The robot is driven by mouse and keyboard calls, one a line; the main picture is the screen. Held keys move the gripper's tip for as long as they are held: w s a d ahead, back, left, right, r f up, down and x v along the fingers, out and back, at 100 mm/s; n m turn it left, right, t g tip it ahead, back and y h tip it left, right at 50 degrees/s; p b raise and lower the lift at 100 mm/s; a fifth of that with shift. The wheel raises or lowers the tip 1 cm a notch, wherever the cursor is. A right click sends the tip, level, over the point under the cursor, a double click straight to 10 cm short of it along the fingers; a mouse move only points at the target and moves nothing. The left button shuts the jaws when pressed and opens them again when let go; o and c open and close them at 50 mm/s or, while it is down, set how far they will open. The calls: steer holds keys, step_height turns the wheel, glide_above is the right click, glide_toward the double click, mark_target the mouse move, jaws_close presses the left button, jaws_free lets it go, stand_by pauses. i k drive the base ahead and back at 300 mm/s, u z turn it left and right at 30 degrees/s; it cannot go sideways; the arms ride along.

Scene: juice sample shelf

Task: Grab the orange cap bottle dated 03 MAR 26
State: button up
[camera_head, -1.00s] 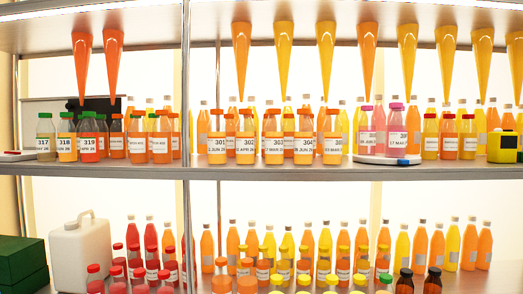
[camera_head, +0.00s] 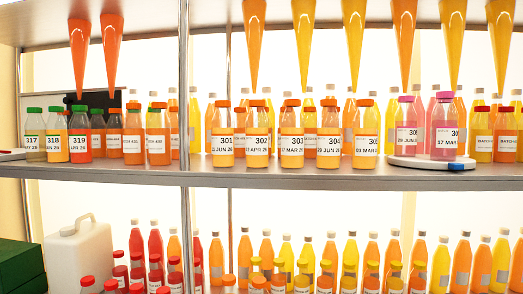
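A row of orange-capped bottles stands at the front of the middle shelf (camera_head: 300,175), labelled 301 (camera_head: 222,134), 302 (camera_head: 257,134), 303 (camera_head: 291,134), 304 (camera_head: 329,134) and 305 (camera_head: 367,134). The 305 bottle is the rightmost of this row, upright; its small date seems to read 03 MAR 26. The 303 date seems to read 17 MAR 26. The other dates seem to be in APR or JUN. My gripper is not in view.
Green-capped bottles (camera_head: 80,136) stand at the left. Pink-capped bottles (camera_head: 447,128) stand on a white round base (camera_head: 400,163) right of 305. More bottles stand close behind. Cone-shaped orange and yellow pieces (camera_head: 355,40) hang above. A metal post (camera_head: 184,90) stands left of 301.

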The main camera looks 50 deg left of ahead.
mark_target(365, 130)
steer(key=k, duration=0.8)
steer(key=u, duration=1.5)
steer(key=i, duration=0.5)
steer(key=u, duration=2.5)
steer(key=k, duration=1.45)
steer(key=z, duration=1.95)
steer(key=i, duration=0.3)
